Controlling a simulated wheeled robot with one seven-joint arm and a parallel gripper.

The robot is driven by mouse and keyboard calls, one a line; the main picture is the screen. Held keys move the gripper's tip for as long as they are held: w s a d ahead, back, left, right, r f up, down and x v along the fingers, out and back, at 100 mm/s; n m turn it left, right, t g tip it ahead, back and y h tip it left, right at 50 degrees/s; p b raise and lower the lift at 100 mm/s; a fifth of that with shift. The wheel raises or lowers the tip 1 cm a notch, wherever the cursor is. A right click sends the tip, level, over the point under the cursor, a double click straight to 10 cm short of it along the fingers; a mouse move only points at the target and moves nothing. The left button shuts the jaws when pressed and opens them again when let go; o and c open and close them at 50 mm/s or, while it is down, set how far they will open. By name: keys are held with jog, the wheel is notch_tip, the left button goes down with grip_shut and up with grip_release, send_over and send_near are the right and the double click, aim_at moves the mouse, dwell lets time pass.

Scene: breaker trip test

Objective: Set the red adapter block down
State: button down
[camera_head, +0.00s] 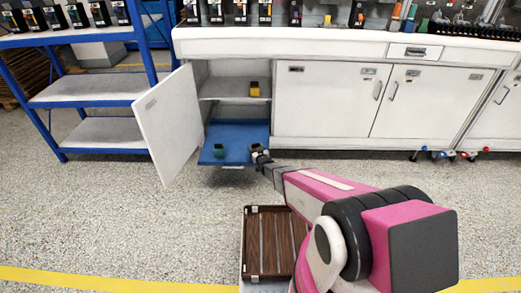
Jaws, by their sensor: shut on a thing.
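My gripper (260,156) is at the right front part of a blue pull-out tray (237,133) in the open lower cabinet. It is shut on a small dark block (257,147), partly hidden by the fingers; no red shows on it, and I cannot tell whether it touches the tray. A small green block (219,150) stands on the tray to the left of my gripper. A yellow block (254,89) sits on the shelf above. I cannot make out a red adapter block.
The open cabinet door (168,125) stands left of the tray. A blue-framed shelf rack (95,92) is farther left. The white workbench (330,43) carries several devices. A brown slatted surface (267,243) is in front, below my arm. The tray's middle is bare.

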aim_at(249, 156)
jog(key=shift+a+r, duration=0.1)
jog(key=shift+a, duration=1.85)
jog(key=shift+w+a+f, duration=0.1)
jog(key=shift+f, duration=0.2)
jog(key=shift+f, duration=0.1)
jog(key=shift+c, duration=0.8)
grip_release()
jog(key=shift+f, duration=0.1)
jog(key=shift+s, duration=0.2)
